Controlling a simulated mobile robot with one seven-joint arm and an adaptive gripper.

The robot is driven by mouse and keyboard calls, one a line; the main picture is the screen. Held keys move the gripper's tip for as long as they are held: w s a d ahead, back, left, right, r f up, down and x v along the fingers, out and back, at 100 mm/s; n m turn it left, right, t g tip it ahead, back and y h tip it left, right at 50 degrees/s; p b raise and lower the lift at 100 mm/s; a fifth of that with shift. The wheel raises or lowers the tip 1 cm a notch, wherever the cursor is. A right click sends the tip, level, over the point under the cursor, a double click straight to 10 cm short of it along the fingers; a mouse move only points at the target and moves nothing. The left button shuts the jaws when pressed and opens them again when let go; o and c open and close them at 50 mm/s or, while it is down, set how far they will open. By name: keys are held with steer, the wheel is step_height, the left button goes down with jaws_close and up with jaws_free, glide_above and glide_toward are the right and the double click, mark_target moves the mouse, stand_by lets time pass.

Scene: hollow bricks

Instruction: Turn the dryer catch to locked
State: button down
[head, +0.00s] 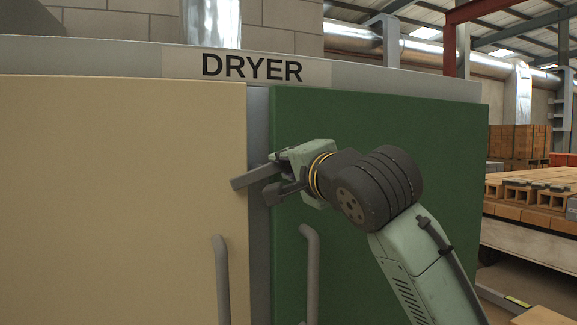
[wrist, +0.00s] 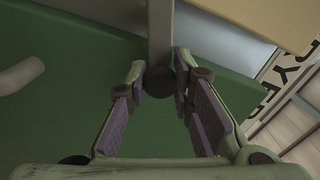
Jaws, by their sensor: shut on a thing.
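The dryer catch (head: 244,181) is a grey bar in the head view. It reaches from the right edge of the cream door (head: 120,200) across the grey post (head: 259,225) towards the green door (head: 400,130), its left end slightly lower. My gripper (head: 278,179) is at its right end, in front of the green door. In the wrist view the catch (wrist: 160,32) runs up from between the fingertips (wrist: 160,76), with a dark round end there. The fingers are shut on that end. The fingers partly hide how the catch is mounted.
Two upright grey handles, one on the cream door (head: 221,280) and one on the green door (head: 312,275), stand below the catch. A DRYER sign (head: 250,68) is above. Stacked bricks (head: 530,190) lie on racks at the right, away from the doors.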

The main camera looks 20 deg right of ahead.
steer(key=shift+a, duration=0.1)
steer(key=shift+m, duration=0.3)
steer(key=shift+d+f+m+b, duration=0.1)
steer(key=shift+f+m+b, duration=0.25)
steer(key=shift+m, duration=0.55)
steer(key=shift+d+f+m+b, duration=0.1)
steer(key=shift+f+m, duration=0.3)
steer(key=shift+m, duration=0.5)
steer(key=c, duration=1.4)
jaws_free()
steer(key=shift+o, duration=0.2)
steer(key=s, duration=1.2)
steer(key=shift+d, duration=0.2)
